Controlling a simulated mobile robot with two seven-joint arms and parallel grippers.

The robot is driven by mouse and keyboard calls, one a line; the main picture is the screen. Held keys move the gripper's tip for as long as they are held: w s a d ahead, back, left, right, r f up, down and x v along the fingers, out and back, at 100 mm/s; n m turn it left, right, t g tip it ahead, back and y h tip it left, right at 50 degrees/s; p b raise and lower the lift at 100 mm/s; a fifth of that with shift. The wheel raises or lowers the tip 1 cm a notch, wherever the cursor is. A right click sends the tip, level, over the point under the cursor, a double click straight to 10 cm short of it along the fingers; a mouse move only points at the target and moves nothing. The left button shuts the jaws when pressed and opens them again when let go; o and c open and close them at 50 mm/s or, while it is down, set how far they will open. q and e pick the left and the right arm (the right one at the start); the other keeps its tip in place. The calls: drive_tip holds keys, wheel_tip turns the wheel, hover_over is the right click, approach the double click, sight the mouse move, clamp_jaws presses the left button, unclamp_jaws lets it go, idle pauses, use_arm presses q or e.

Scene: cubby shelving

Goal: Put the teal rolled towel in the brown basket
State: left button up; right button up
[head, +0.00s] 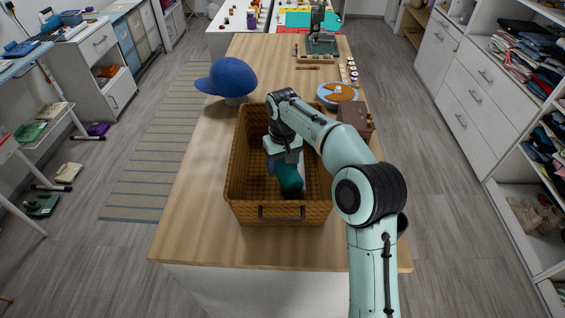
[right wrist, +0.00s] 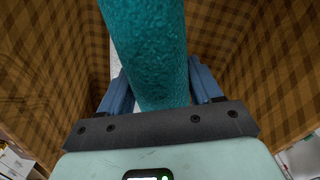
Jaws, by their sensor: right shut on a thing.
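The brown basket (head: 243,170) stands on the wooden table, with its dark handle facing me. My right gripper (head: 285,163) is inside the basket, below the rim. It is shut on the teal rolled towel (head: 289,178), which lies between its fingers within the basket walls. In the right wrist view the towel (right wrist: 150,45) stands out from between the blue-grey fingers (right wrist: 160,92), with the basket's checked walls (right wrist: 60,70) on both sides. I cannot tell whether the towel touches the basket floor. My left gripper is not in view.
A blue cap (head: 228,77) on a stand is behind the basket to the left. A brown box (head: 356,117) and a round blue-rimmed plate (head: 337,94) are to the right, near my arm. The table (head: 190,205) is clear left of the basket and in front of it.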

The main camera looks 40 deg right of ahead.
drive_tip(key=shift+f, duration=0.2)
drive_tip(key=o, duration=1.1)
drive_tip(key=shift+r, duration=0.15)
wheel_tip(320, 180, up, 13)
drive_tip(key=p, duration=0.3)
drive_tip(key=shift+f, duration=0.2)
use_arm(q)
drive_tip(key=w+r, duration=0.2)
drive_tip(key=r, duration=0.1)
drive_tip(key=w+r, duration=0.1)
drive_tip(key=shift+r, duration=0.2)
use_arm(e)
drive_tip(key=shift+r, duration=0.1)
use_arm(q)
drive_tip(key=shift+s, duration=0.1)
